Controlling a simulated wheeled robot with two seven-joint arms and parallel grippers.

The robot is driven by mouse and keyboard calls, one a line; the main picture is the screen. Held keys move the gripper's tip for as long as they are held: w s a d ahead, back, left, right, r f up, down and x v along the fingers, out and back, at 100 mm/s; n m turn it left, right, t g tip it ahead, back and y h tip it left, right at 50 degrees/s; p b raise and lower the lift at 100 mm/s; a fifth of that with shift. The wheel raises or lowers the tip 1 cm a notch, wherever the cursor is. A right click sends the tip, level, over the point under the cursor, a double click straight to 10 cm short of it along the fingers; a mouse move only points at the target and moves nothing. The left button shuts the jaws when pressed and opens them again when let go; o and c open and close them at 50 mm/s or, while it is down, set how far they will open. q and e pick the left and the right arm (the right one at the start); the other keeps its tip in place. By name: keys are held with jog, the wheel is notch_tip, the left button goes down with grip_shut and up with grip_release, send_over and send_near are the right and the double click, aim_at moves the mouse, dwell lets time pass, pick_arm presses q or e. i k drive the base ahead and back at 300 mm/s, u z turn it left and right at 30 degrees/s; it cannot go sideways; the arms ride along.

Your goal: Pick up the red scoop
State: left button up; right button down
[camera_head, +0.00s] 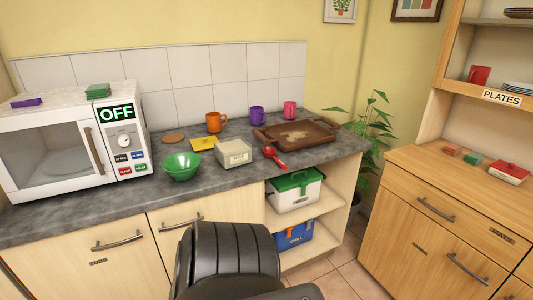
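The red scoop (271,155) lies on the dark grey countertop (225,200), near its front edge. It lies between a pale box (234,153) on its left and a brown wooden tray (318,142) on its right. Its long axis slants from back left to front right, close to the tray's left side. I cannot tell whether it touches the tray. Neither of my grippers shows in the head view.
A green bowl (181,167), yellow packet (203,144) and orange mug (215,122) stand left of the scoop. Purple (257,116) and pink mugs (290,110) stand behind. A microwave (60,145) fills the left end. Below, open shelves hold a green-lidded box (294,194).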

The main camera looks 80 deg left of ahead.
aim_at(269, 152)
jog(key=u, duration=0.75)
jog(key=i, duration=0.9)
jog(key=u, duration=0.8)
